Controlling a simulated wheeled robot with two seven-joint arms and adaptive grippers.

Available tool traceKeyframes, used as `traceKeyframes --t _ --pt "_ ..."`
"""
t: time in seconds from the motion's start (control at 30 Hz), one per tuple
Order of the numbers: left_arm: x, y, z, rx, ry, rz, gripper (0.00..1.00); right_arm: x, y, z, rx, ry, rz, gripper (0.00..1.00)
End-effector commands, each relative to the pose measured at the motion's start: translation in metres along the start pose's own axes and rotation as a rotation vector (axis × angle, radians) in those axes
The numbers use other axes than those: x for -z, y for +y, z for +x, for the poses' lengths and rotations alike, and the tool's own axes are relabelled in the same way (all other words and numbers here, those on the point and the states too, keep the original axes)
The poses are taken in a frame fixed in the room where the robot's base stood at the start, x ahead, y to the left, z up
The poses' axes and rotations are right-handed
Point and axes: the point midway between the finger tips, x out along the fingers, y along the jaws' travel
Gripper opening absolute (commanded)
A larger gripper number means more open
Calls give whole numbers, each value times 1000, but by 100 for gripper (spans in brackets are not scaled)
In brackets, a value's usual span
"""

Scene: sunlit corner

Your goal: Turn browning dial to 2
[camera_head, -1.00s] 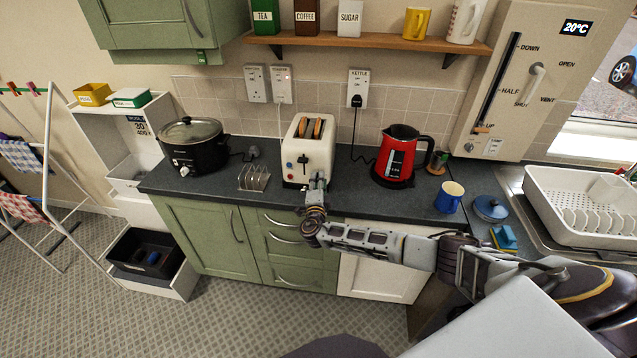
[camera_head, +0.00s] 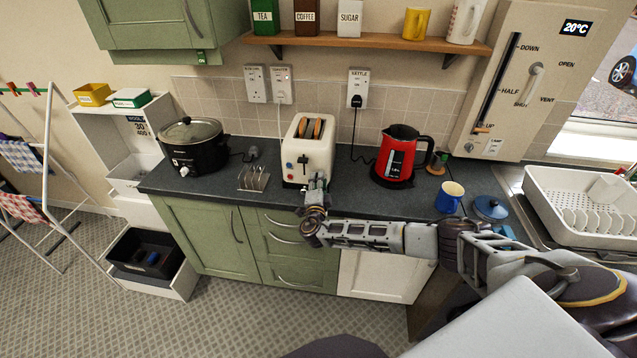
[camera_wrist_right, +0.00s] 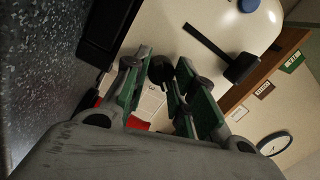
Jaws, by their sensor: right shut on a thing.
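The cream toaster (camera_head: 296,146) stands on the dark worktop with two slices of bread (camera_head: 311,128) in its slots. My right gripper (camera_head: 318,178) is at the lower right of the toaster's front and covers the dial in the head view. In the right wrist view, the toaster's front (camera_wrist_right: 190,25) tilts across the picture. The dark browning dial (camera_wrist_right: 160,70) sits between the green-padded fingers of my right gripper (camera_wrist_right: 160,88), which is shut on it. The dial's numbers and setting cannot be read. My left gripper is out of view.
A toast rack (camera_head: 253,178) and a black slow cooker (camera_head: 194,147) stand left of the toaster. A red kettle (camera_head: 396,158) and a blue mug (camera_head: 449,198) stand to its right. The toaster's black lever (camera_wrist_right: 243,68) is close to the fingers.

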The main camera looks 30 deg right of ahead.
Motion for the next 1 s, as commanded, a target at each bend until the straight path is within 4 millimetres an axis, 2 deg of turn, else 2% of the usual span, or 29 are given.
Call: traceKeyframes --t 0.03,0.07,0.2,0.67,0.83,1.0 --pt "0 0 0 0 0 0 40 -2 2 -2 -4 -5 -1 2" --pt "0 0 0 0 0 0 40 -2 2 -2 -4 -5 -1 30" --pt "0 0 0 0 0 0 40 -1 2 -1 -3 -3 0 48" --pt "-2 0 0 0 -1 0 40 -1 0 -3 -1 -2 0 48" --pt "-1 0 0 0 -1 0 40 0 0 -12 -1 -1 0 48" --pt "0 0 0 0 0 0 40 -1 0 -29 -2 -3 1 48"
